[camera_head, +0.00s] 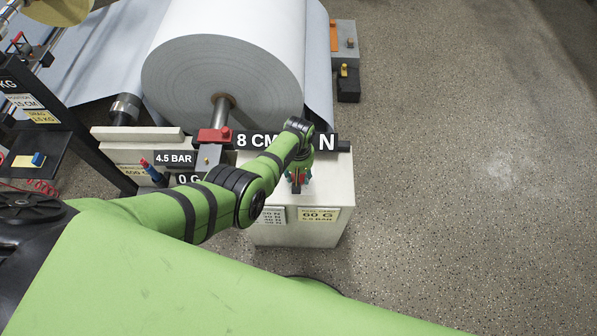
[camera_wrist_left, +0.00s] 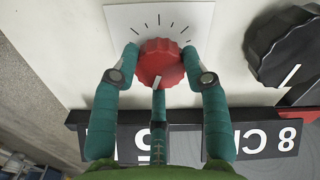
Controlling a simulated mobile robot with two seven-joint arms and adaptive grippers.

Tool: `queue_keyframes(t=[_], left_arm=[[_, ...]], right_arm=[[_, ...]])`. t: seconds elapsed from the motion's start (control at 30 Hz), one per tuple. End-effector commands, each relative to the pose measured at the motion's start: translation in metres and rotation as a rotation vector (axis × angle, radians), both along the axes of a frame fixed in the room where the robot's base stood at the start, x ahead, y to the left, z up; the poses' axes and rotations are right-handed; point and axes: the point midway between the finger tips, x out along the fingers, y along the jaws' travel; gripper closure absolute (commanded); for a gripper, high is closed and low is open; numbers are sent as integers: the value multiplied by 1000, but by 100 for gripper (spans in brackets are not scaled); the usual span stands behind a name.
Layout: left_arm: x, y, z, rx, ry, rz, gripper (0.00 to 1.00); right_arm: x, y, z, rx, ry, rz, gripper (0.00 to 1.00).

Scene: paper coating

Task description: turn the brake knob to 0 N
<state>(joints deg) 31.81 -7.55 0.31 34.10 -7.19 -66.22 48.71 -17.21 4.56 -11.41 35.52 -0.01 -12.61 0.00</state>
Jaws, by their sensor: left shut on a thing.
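The brake knob (camera_wrist_left: 160,62) is red with a scalloped rim and sits on a white dial plate (camera_wrist_left: 190,16) with black tick marks. Its white pointer line points toward the bottom of the left wrist view, slightly left, on the side away from the visible ticks. My left gripper (camera_wrist_left: 162,74) has its teal fingers around the knob, one on each side and one below. In the head view my left gripper (camera_head: 299,180) reaches down onto the white cabinet (camera_head: 330,188), mostly hiding the knob. The N sign (camera_head: 326,141) is partly covered by my arm, so its number is hidden.
A large black knob (camera_wrist_left: 285,45) with a white mark is beside the red one. The 8 CM sign (camera_head: 255,140), 4.5 BAR sign (camera_head: 174,158) and 60 G label (camera_head: 318,214) are near. A big paper roll (camera_head: 222,85) stands behind. Open floor (camera_head: 470,180) lies right.

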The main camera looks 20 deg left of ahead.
Motion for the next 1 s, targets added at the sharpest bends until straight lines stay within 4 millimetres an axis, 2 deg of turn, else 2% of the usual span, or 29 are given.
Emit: queue_keyframes(t=[0.2, 0.43, 1.0], left_arm=[[-2, -1, -2, -2, 5, 166, 87], [-3, -1, -2, -2, 6, 283, 87], [-3, 0, -2, 0, 7, 350, 87]], right_arm=[[0, 0, 1, 0, 0, 0, 60], [0, 1, 1, 1, 0, 1, 60], [0, 1, 1, 1, 0, 1, 60]])
